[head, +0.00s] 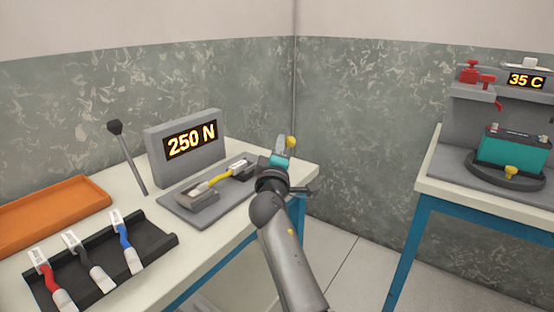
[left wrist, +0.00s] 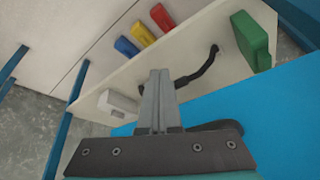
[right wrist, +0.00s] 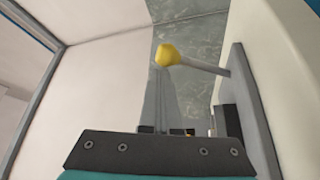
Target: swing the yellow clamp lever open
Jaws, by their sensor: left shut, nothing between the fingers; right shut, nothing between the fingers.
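The yellow ball knob of the clamp lever (head: 291,141) shows at the right end of the grey test bench. In the right wrist view the yellow knob (right wrist: 167,55) sits on a grey rod that runs right to a grey plate. My right gripper (head: 281,142) is shut and empty, right beside the knob. In the right wrist view its fingertips (right wrist: 162,72) lie just below the knob; I cannot tell whether they touch it. My left gripper (left wrist: 158,73) is shut and empty, and is outside the head view.
A yellow cable (head: 217,178) lies across the bench fixture, before the 250 N display (head: 190,138). A black-knobbed rod (head: 115,128) stands left of it. The cable rack (head: 160,240) and orange tray (head: 50,205) are left. A second table (head: 440,172) with a battery (head: 512,148) stands right.

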